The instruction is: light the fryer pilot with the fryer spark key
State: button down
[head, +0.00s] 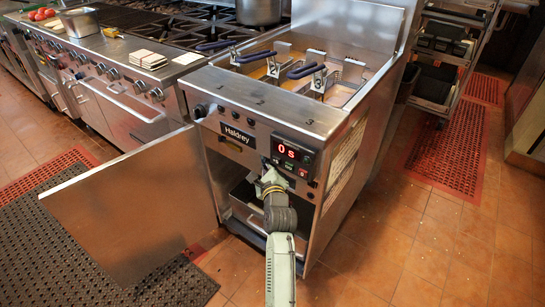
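The steel fryer (335,180), labelled Haldrey, stands in the middle of the head view. Its cabinet door (135,215) is swung open to the left. A panel on its front has a red display (293,152) reading "0 s" and small buttons below it. A dark knob (200,111) sits at the upper left of the front. My gripper (268,175) is at the fryer front, just below and left of the display. My wrist and the small scale hide whether its fingers are open or shut. I cannot make out the spark key or the pilot.
Several fry baskets (312,72) sit in the fryer top. A range (130,90) with burners and knobs adjoins on the left. A wheeled rack (450,55) stands at the back right. Red mats (458,148) lie on the tile floor, which is open to the right.

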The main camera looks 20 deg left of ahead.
jog(key=shift+w+d, duration=0.15)
jog(key=shift+w, duration=0.2)
dwell(1.1)
jog(key=shift+s+a+p, duration=0.3)
jog(key=shift+s+p, duration=0.45)
jog(key=shift+p, duration=0.05)
jog(key=s+p, duration=0.1)
jog(key=s+a+p, duration=0.1)
jog(key=s+p, duration=0.2)
jog(key=p, duration=0.1)
jog(key=shift+s+a, duration=0.35)
